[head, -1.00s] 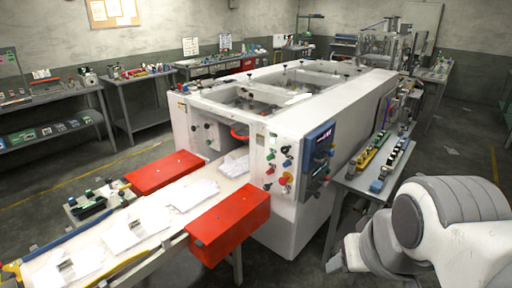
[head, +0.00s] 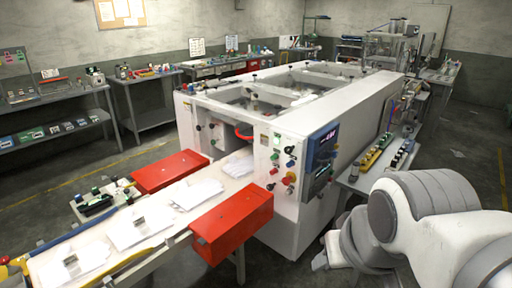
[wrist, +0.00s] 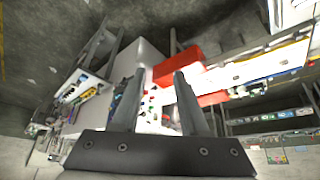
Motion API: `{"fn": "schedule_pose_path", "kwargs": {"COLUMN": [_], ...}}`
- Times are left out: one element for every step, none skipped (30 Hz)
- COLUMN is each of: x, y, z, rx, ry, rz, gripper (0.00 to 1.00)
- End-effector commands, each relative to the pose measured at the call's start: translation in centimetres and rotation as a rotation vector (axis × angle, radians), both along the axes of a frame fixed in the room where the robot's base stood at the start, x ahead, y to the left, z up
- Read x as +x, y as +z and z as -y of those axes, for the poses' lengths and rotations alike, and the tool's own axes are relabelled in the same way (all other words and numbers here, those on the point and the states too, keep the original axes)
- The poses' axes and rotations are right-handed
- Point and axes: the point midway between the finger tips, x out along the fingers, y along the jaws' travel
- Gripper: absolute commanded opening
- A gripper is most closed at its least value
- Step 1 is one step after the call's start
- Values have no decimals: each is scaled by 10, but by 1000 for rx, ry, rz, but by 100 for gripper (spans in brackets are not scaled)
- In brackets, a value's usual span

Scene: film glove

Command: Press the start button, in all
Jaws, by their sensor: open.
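The white machine (head: 262,205) stands in the middle of the head view. Its front panel carries several red, green, black and blue buttons and knobs, among them a larger red button (head: 289,178) on a yellow base. I cannot read any label, so I cannot tell which one is the start button. A blue control box with a screen (head: 322,145) sits at the panel's right corner. In the wrist view my gripper (wrist: 157,75) is open and empty, its two fingers apart, with the panel buttons (wrist: 152,104) showing between them at a distance. In the head view my arm is at lower right.
A conveyor (head: 155,215) with white packets runs out front left, between two red boxes (head: 232,222) (head: 170,171). A side table with coloured parts (head: 375,165) stands right of the machine, close to my arm. Floor shows in front of the machine.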

Motion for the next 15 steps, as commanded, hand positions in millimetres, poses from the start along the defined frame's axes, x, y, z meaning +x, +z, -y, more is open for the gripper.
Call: {"fn": "schedule_pose_path", "kwargs": {"x": [0,0,0,0,0,0,0,0,0,0,0,0,0,0,0], "y": [0,0,0,0,0,0,0,0,0,0,0,0,0,0,0], "z": [0,0,0,0,0,0,0,0,0,0,0,0,0,0,0], "rx": [0,0,0,0,0,0,0,0,0,0,0,0,0,0,0], "ry": [0,0,0,0,0,0,0,0,0,0,0,0,0,0,0], "rz": [0,0,0,0,0,0,0,0,0,0,0,0,0,0,0], "gripper": [33,27,20,15,9,2,0,0,0,0,0,0,0,0,0]}}
